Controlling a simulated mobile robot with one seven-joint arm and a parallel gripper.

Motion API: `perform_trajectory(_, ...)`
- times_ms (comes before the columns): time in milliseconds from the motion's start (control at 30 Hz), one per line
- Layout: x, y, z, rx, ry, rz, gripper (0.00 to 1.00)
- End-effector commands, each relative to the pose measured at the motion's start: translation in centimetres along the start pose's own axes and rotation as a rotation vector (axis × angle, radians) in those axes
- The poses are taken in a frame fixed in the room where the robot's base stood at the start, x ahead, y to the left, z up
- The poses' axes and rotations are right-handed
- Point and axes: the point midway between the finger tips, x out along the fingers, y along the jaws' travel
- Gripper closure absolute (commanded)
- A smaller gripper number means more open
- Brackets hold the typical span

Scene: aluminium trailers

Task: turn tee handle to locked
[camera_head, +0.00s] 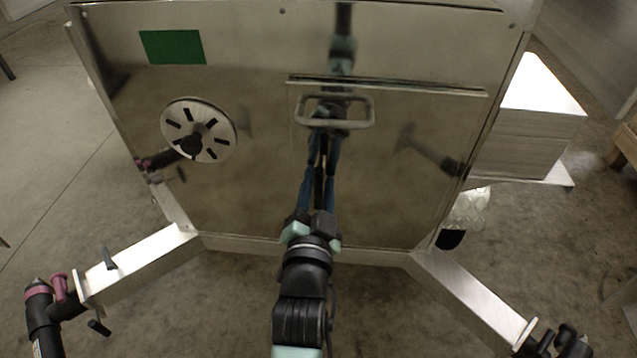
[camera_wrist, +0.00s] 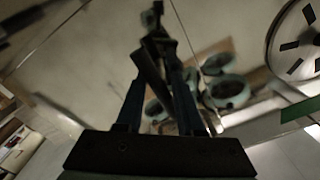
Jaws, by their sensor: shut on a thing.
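My gripper (camera_head: 325,132) reaches forward to the polished metal front panel, at the middle of the head view. Its two blue fingers are closed on a small dark piece, which I take to be the tee handle (camera_head: 329,110). The piece sits within the outline of a grey loop handle (camera_head: 367,113). In the wrist view, my gripper's fingers (camera_wrist: 160,52) converge on a dark bar, the tee handle (camera_wrist: 150,66), which looks slanted between them. The fingertips partly hide the handle, and its locked or unlocked position cannot be told.
A slotted round disc (camera_head: 214,118) with a dark knob is on the panel's left, below a green patch (camera_head: 172,47). Metal legs (camera_head: 140,268) and (camera_head: 470,296) jut out toward me on both sides. The panel mirrors my arm. A pale stack (camera_head: 520,145) stands at right.

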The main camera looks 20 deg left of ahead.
Motion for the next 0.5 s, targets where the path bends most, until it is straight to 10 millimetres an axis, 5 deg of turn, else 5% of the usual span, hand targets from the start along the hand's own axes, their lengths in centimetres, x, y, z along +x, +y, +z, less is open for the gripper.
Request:
perform_trajectory(367, 0.0, 0.02, -0.08, 0.016, 0.001, 0.0, 1.0)
perform_trajectory(400, 0.0, 0.02, -0.08, 0.016, 0.001, 0.0, 0.61)
perform_trajectory(500, 0.0, 0.02, -0.08, 0.014, 0.001, 0.0, 0.51)
